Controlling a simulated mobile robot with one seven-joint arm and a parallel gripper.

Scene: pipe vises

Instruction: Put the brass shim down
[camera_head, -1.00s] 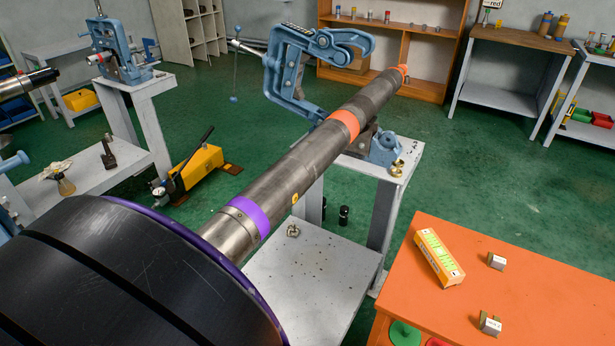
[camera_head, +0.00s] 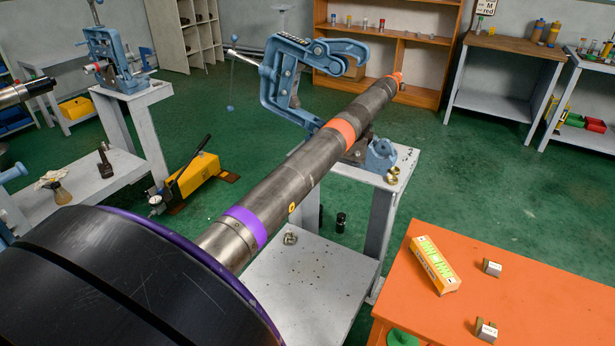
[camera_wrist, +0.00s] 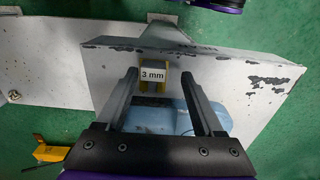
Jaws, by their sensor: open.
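In the wrist view my gripper (camera_wrist: 158,78) is open, its two dark fingers apart over a pale metal surface with chipped edges. Between the fingers is the brass shim (camera_wrist: 154,88), a small yellow piece with a white "3 mm" label. Gaps show between it and both fingers, so it is not gripped. A blue metal part (camera_wrist: 172,116) lies under and beside the fingers. I cannot make out the gripper in the head view.
A long steel pipe (camera_head: 300,175) with purple and orange bands lies across the stand, beside the raised blue vise yoke (camera_head: 285,80). An orange table (camera_head: 400,290) at right holds a yellow box (camera_head: 435,265) and small metal blocks (camera_head: 491,267). A yellow pump (camera_head: 195,175) stands on the floor.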

